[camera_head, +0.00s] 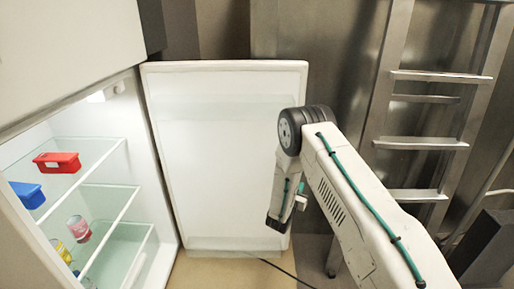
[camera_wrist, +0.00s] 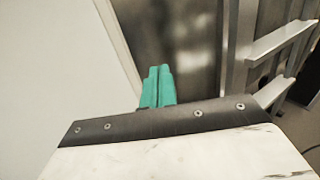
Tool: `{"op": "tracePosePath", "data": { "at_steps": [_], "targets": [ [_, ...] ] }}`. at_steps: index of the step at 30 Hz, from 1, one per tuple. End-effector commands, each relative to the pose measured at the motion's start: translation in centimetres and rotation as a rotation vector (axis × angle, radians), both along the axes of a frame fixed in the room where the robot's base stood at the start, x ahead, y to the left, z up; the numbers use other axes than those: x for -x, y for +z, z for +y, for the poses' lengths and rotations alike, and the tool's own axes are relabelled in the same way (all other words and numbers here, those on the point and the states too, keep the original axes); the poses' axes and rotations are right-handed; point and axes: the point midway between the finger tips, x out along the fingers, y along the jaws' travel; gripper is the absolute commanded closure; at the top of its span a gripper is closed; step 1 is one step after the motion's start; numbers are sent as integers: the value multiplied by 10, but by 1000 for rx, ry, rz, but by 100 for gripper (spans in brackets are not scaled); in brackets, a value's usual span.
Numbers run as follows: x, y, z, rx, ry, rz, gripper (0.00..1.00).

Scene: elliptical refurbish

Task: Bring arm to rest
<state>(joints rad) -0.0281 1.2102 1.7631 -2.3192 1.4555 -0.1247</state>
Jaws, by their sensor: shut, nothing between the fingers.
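My arm reaches from the lower right of the head view and bends down at its elbow in front of the open fridge door (camera_head: 220,130). The end of my arm hangs in front of the door's right edge, where its fingers are too small to make out. In the wrist view my gripper (camera_wrist: 157,75) shows two green fingers close together, shut and empty. The fingers point towards a grey metal surface beside the pale door edge. Nothing is held.
The open fridge stands at left with glass shelves (camera_head: 115,200). On them are a red container (camera_head: 57,162), a blue container (camera_head: 28,195) and a pinkish jar (camera_head: 79,229). A metal ladder (camera_head: 425,143) stands at right. A black cable (camera_head: 285,272) lies on the floor.

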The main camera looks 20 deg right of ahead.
Motion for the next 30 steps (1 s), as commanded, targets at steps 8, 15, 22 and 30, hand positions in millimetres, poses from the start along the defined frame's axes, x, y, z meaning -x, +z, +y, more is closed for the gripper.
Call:
{"op": "tracePosePath", "data": {
  "at_steps": [8,15,22,30],
  "targets": [
    [44,-17,-25,-65,-187,36,100],
    [117,40,-54,-191,-563,-23,100],
    [189,125,-54,-365,-917,-164,100],
    [280,211,-21,-637,-1286,-352,100]
  ]
}}
